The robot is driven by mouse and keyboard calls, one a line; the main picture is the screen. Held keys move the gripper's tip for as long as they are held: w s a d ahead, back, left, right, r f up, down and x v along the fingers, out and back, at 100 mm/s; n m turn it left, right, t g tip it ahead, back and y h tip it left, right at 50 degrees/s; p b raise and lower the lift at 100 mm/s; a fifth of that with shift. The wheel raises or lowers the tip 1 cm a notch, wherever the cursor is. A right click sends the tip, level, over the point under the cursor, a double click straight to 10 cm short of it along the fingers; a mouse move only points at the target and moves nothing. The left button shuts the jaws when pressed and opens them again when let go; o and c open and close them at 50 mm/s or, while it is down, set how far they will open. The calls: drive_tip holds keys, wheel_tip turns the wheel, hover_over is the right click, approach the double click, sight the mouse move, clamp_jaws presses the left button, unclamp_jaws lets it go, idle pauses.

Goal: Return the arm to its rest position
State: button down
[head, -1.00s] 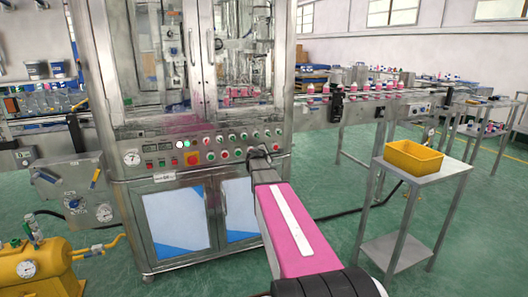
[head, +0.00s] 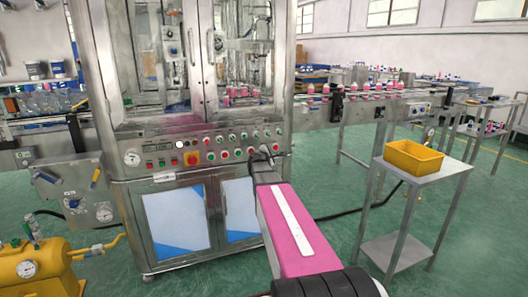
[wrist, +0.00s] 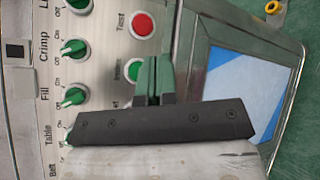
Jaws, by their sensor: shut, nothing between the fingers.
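My arm reaches forward in the head view, its pink link in the foreground. My gripper (head: 268,150) is at the right part of the crimping machine's control panel (head: 225,158). In the wrist view my gripper (wrist: 154,80) has its fingers together and empty, in front of the panel (wrist: 110,65). Green knobs labelled Crimp (wrist: 74,47) and Fill (wrist: 74,96) show to the left of the fingers. A red Test button (wrist: 141,25) is above them. A green button (wrist: 134,71) is partly hidden just beside the fingers. I cannot tell whether the fingertips touch the panel.
A yellow bin (head: 413,157) stands on a metal side table (head: 430,173) at the right. A yellow pump unit (head: 40,272) is at the lower left.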

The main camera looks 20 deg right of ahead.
drive_tip(key=s+a+f+m+g+y, duration=0.3)
drive_tip(key=s+a+f+m, duration=0.2)
drive_tip(key=s, duration=0.5)
drive_tip(key=s+a+f+m+g+y, duration=0.4)
drive_tip(key=s+a+f+m, duration=0.1)
drive_tip(key=s+a+f, duration=0.4)
drive_tip(key=s+a+f+m+g+y, duration=0.3)
drive_tip(key=s+a+f+m, duration=0.3)
drive_tip(key=s+a, duration=0.3)
drive_tip(key=s+f+g, duration=0.1)
drive_tip(key=s, duration=0.2)
drive_tip(key=shift+s+a+f, duration=0.25)
drive_tip(key=shift+s+f, duration=0.15)
drive_tip(key=shift+w, duration=0.1)
